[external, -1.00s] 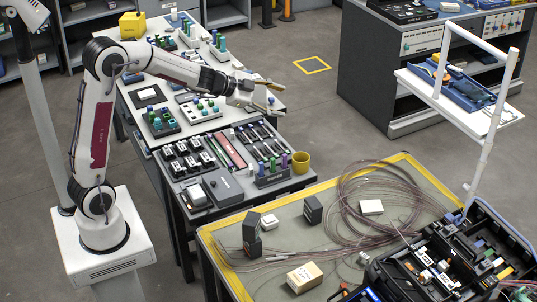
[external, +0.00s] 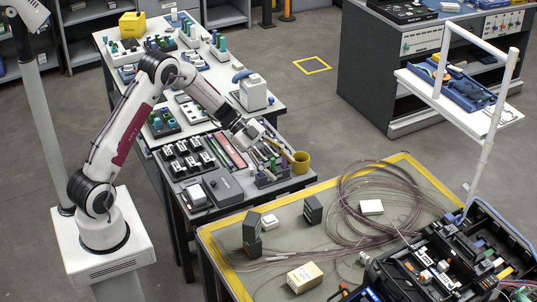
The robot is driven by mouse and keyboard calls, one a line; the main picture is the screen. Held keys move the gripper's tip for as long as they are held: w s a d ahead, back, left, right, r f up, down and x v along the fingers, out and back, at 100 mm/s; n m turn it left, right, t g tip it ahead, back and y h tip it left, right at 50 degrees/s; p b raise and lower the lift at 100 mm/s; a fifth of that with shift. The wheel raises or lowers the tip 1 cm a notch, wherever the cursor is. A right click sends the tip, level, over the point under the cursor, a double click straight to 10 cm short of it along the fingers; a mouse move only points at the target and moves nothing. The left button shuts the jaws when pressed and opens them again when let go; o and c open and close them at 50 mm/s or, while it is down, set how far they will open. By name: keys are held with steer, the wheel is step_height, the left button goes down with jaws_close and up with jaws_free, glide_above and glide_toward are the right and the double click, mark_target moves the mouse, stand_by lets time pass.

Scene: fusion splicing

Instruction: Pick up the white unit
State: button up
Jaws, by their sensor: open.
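A white unit (external: 254,94) with a blue, handle-like part on top stands upright at the right edge of the white bench. My gripper (external: 280,150) is open and points down and to the right, above the front of the grey bench section, close to the yellow cup (external: 301,163). It is apart from the white unit, nearer the camera. No object shows between its fingers. Smaller white pieces also lie on the front table: a small white device (external: 269,221) and a flat white box (external: 371,207). I cannot tell their exact kind.
The front table (external: 222,262) has a yellow border and holds coiled cables (external: 375,190), dark blocks (external: 313,209) and a cream box (external: 304,277). An open black case (external: 450,262) stands at the right. Small coloured parts crowd the bench.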

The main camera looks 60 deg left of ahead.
mark_target(269, 218)
steer(key=s+f+g+h, duration=0.1)
steer(key=s+f, duration=0.1)
steer(key=s+d+f+m+g+h, duration=0.1)
steer(key=s+f+g, duration=0.1)
steer(key=s, duration=0.1)
steer(key=s+f+g+h, duration=0.1)
steer(key=s+f, duration=0.1)
steer(key=shift+s+d+f+m+g, duration=0.3)
steer(key=shift+s+d+f, duration=0.05)
steer(key=shift+s+d+f+g+h, duration=0.15)
steer(key=shift+s+f+g+h, duration=0.1)
steer(key=shift+s+g+h, duration=0.25)
steer(key=shift+d, duration=0.1)
steer(key=shift+x, duration=1.2)
steer(key=shift+f, duration=0.1)
steer(key=shift+s+x, duration=0.15)
steer(key=shift+x, duration=1.15)
steer(key=shift+s+x, duration=0.1)
steer(key=shift+x, duration=1.2)
steer(key=shift+f, duration=0.1)
steer(key=c, duration=1.2)
